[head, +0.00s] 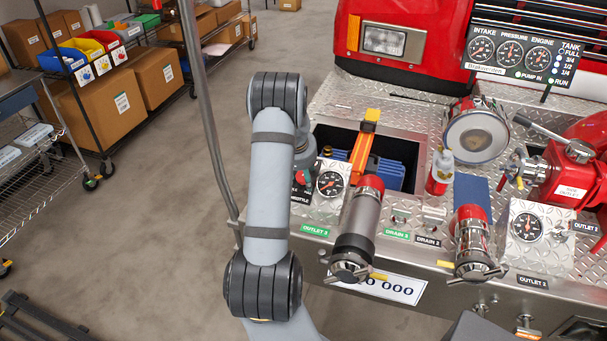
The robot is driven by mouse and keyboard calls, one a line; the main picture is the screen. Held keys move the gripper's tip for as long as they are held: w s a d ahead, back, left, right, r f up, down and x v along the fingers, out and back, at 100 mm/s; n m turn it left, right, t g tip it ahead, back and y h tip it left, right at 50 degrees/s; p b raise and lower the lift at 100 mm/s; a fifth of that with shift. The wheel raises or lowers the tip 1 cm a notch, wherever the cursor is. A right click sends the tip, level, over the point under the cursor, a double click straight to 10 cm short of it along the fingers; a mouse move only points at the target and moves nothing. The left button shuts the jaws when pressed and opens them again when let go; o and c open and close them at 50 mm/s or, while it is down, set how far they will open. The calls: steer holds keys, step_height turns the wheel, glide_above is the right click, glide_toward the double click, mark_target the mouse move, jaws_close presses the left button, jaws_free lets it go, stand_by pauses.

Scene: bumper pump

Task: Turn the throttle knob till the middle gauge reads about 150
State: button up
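The pump panel (541,56) at the upper right carries three dials marked INTAKE, PRESSURE and ENGINE. The middle gauge (510,54) is the PRESSURE dial; its needle is too small to read. A red knob (302,178) above the THROTTLE label (300,198) shows just right of my arm, partly covered by it. My arm bends over at the top and its far links come down behind the front link, close to that knob. My gripper cannot be made out; it is hidden behind the arm. Whether anything touches the knob cannot be seen.
A gauge (330,184) stands right of the knob. Outlet pipes (360,228) (470,240), a bottle (440,172) and a red valve (572,168) crowd the bumper. A grey pole (205,110) stands left.

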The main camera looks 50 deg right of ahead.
steer(key=shift+w+f, duration=0.2)
steer(key=shift+w, duration=0.05)
steer(key=shift+s, duration=0.1)
steer(key=shift+c, duration=0.7)
steer(key=c, duration=1)
